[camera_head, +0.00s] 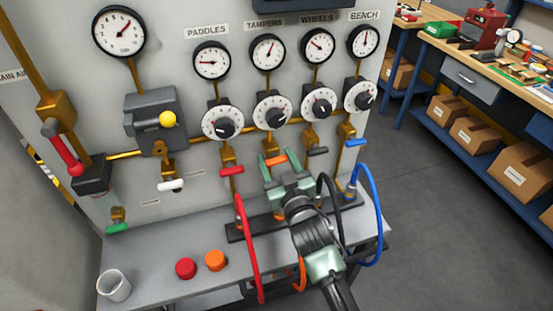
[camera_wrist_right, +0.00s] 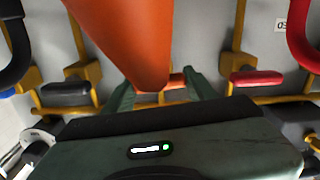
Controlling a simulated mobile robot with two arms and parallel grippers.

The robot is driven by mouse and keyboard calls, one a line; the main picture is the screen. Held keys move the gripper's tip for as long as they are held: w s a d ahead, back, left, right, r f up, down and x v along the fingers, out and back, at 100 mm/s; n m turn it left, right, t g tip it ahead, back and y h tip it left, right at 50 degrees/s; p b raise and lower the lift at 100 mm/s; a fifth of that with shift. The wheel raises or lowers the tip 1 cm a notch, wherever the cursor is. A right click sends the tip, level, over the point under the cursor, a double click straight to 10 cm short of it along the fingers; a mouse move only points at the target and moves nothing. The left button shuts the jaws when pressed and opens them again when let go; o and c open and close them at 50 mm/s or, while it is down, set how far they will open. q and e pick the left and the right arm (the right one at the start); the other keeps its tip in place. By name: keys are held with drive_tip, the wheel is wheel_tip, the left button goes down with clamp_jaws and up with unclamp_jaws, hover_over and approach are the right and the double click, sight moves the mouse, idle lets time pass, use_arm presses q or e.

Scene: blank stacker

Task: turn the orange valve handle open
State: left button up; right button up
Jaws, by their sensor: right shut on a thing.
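The orange valve handle (camera_head: 274,161) is on the second brass drop pipe, under the TAMPERS gauge and dial. It lies roughly crosswise to its pipe. My right gripper (camera_head: 281,165) has its green fingers on either side of the handle and is shut on it. In the right wrist view, the orange handle (camera_wrist_right: 176,81) shows between the fingertips (camera_wrist_right: 160,90). A large orange hose-like shape (camera_wrist_right: 130,40) hides part of the handle there. My left gripper is not in view.
Beside it are a red handle (camera_head: 232,170), a black handle (camera_head: 318,151) and a blue handle (camera_head: 356,142). A red hose (camera_head: 248,240) and a blue hose (camera_head: 379,220) loop close to my right arm. Red (camera_head: 186,268) and orange (camera_head: 215,260) caps and a cup (camera_head: 114,286) stand on the shelf.

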drive_tip(key=n, duration=0.3)
drive_tip(key=n+p, duration=0.1)
drive_tip(key=n, duration=0.4)
drive_tip(key=shift+a+f, duration=0.1)
drive_tip(key=n, duration=0.8)
drive_tip(key=shift+f+n, duration=0.15)
drive_tip(key=shift+n, duration=0.15)
idle(0.3)
drive_tip(key=o, duration=1.4)
drive_tip(key=shift+c, duration=0.2)
